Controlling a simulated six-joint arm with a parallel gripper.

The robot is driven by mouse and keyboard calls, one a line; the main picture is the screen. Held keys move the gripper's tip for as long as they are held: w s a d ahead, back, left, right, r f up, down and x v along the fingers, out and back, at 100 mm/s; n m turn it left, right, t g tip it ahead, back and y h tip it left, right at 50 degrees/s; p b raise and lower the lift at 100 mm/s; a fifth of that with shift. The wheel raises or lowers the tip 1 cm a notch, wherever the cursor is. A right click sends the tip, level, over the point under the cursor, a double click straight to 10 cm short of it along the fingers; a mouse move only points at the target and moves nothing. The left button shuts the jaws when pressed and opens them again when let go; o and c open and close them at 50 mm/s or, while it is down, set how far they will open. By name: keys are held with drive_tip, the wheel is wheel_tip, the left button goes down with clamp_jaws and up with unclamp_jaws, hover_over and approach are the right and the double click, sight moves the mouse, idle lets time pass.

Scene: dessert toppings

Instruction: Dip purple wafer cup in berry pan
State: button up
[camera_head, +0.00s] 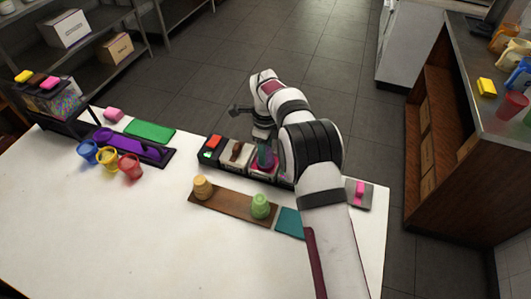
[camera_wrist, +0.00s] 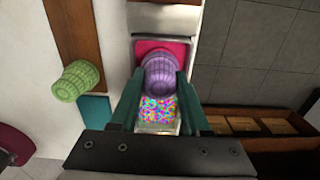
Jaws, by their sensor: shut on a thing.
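The purple wafer cup (camera_wrist: 162,74) is between the two teal fingers of my gripper (camera_wrist: 160,92) in the wrist view. My gripper is shut on it and holds it over a pan with a pink-red area (camera_wrist: 183,46) at its far end. Multicoloured sprinkles (camera_wrist: 158,112) show below the cup, nearer my gripper. In the head view, my gripper (camera_head: 265,160) is over the right part of the pan row (camera_head: 235,170). The cup is small there and partly covered by the fingers. I cannot tell whether it touches the contents, or which contents are berry.
A wooden board (camera_head: 230,204) in front of the pans bears a tan cup (camera_head: 202,187) and a green cup (camera_head: 260,206). A teal cloth (camera_head: 290,221) lies beside it. Coloured buckets (camera_head: 108,158) stand left. The white table (camera_head: 130,235) is clear at front left.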

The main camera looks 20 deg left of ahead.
drive_tip(key=shift+r, duration=1.35)
drive_tip(key=shift+r, duration=2.25)
